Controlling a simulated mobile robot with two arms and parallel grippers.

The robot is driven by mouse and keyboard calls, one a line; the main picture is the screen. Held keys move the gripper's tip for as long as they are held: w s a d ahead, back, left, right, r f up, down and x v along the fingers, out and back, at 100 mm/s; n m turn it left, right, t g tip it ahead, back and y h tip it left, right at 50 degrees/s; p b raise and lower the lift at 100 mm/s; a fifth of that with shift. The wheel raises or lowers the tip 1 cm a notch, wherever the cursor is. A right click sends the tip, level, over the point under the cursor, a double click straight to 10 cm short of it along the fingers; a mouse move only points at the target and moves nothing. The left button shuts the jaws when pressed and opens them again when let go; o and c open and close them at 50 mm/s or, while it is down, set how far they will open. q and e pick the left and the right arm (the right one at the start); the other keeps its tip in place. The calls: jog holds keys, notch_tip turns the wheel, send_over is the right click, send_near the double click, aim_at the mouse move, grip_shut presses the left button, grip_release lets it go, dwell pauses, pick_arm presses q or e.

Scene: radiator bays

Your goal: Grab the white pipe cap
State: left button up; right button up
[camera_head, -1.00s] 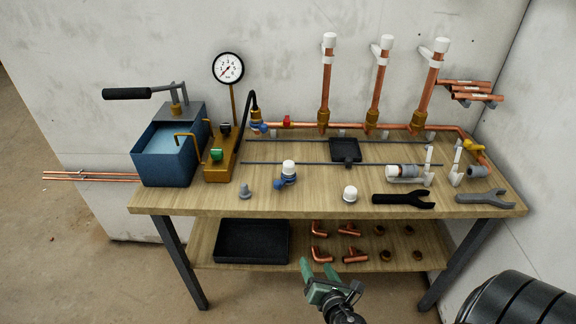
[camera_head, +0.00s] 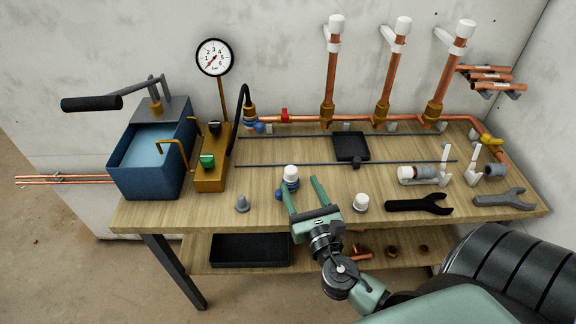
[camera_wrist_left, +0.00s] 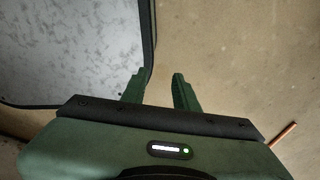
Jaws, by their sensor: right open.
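A small white cap (camera_head: 361,203) stands on the bench near its front edge, just right of my right gripper. Another white cap (camera_head: 290,172) tops a blue-handled valve (camera_head: 291,184) on the bench. White caps also sit on the three upright copper pipes, such as the left one (camera_head: 336,22). My right gripper (camera_head: 300,184) is open over the front of the bench, its fingertips close around or just short of the capped valve; contact cannot be told. My left gripper (camera_wrist_left: 156,80) shows in the left wrist view, fingers apart and empty above the floor.
A black wrench (camera_head: 418,204) and a grey wrench (camera_head: 505,199) lie to the right. A grey plug (camera_head: 242,203) stands to the left. A blue tank pump (camera_head: 150,160) and gauge (camera_head: 214,57) stand further left. A black tray (camera_head: 351,147) lies behind.

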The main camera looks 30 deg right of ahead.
aim_at(293, 174)
jog(key=x, duration=0.1)
jog(key=p+x, duration=0.1)
jog(key=x, duration=0.1)
jog(key=shift+r, duration=0.35)
jog(key=x, duration=0.3)
jog(key=shift+w+a+f+p, duration=0.15)
jog(key=shift+w+p, duration=0.1)
jog(key=shift+p, duration=0.15)
jog(key=shift+w+f, duration=0.1)
jog(key=shift+w, duration=0.1)
jog(key=c, duration=1.3)
pick_arm(q)
jog(key=shift+s+a+r, duration=0.2)
jog(key=shift+s+r, duration=0.6)
jog(key=shift+r, duration=0.15)
pick_arm(e)
grip_shut()
